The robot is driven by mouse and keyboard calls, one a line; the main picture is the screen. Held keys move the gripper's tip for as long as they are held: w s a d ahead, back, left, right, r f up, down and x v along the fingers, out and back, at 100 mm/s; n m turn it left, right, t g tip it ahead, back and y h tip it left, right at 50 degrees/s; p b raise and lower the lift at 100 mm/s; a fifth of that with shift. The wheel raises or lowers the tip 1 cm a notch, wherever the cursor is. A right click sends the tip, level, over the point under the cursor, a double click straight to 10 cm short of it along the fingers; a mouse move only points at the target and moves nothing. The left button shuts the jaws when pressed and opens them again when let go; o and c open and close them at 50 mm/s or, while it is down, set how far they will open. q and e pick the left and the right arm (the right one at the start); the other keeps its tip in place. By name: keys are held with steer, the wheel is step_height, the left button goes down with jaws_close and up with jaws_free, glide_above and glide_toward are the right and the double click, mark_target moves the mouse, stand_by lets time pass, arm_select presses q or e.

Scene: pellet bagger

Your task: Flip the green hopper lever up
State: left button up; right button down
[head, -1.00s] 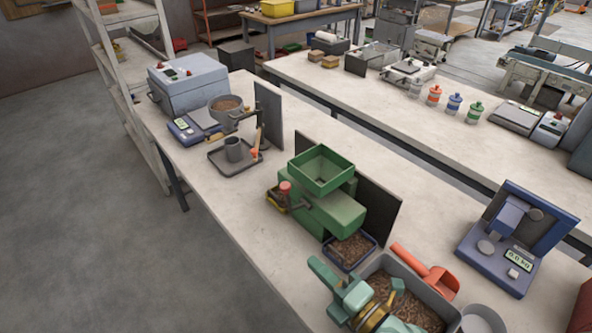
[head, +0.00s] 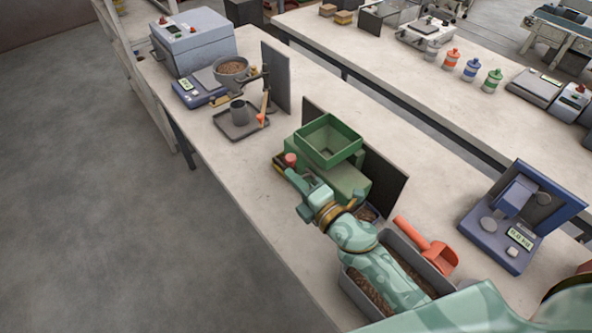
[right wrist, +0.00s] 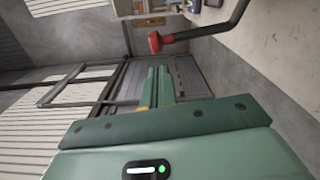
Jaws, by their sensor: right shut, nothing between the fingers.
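The green hopper (head: 328,140) sits on its green machine body (head: 345,182) on the near table. A lever with a red knob (head: 290,159) is on the machine's left side. In the right wrist view, the red knob (right wrist: 155,42) sits on a dark bent bar (right wrist: 215,30). My right gripper (head: 297,178) is shut and empty, close below the knob in the head view. Its green fingers (right wrist: 155,88) lie together in the wrist view, with the knob beyond their tips. I cannot tell if they touch it. The lever's lower part is mostly hidden. My left gripper is out of view.
A grey bin of pellets (head: 368,292) lies under my right arm, with an orange scoop (head: 430,248) beside it. A dark panel (head: 383,180) stands behind the hopper. A blue scale (head: 515,225) is at right. A tray (head: 240,124) stands farther left.

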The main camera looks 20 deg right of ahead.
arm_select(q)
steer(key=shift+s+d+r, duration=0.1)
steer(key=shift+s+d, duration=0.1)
arm_select(e)
steer(key=shift+w+d, duration=0.3)
steer(key=shift+w, duration=0.4)
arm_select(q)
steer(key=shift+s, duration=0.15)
